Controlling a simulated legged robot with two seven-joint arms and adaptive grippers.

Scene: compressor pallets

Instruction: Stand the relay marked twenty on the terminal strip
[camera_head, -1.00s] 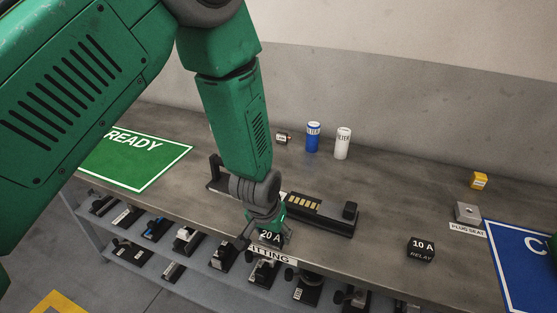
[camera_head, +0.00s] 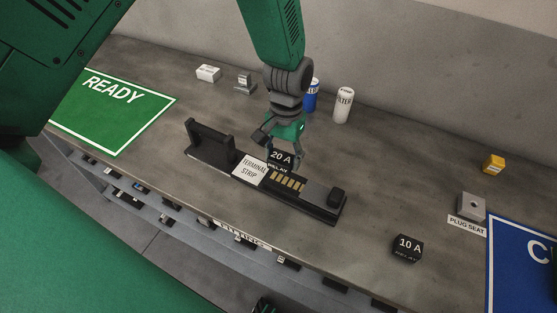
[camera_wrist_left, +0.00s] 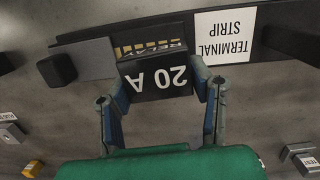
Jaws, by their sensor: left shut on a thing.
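The black relay marked 20 A (camera_head: 281,157) is held in my left gripper (camera_head: 282,150), which is shut on it. In the left wrist view the relay (camera_wrist_left: 158,80) sits between the two fingers (camera_wrist_left: 160,98), its lettering upside down. The relay is over or just behind the gold contacts (camera_head: 287,182) of the black terminal strip (camera_head: 320,204), partly covering them in the wrist view. I cannot tell whether it touches the strip. A white label reading TERMINAL STRIP (camera_head: 250,168) lies left of the contacts. My right gripper is not in view.
A second relay marked 10 A (camera_head: 407,249) stands at the right front. A grey plug seat (camera_head: 471,207) and yellow block (camera_head: 494,164) are at right. Blue (camera_head: 311,95) and white (camera_head: 344,105) canisters stand behind. The green READY mat (camera_head: 112,112) is left.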

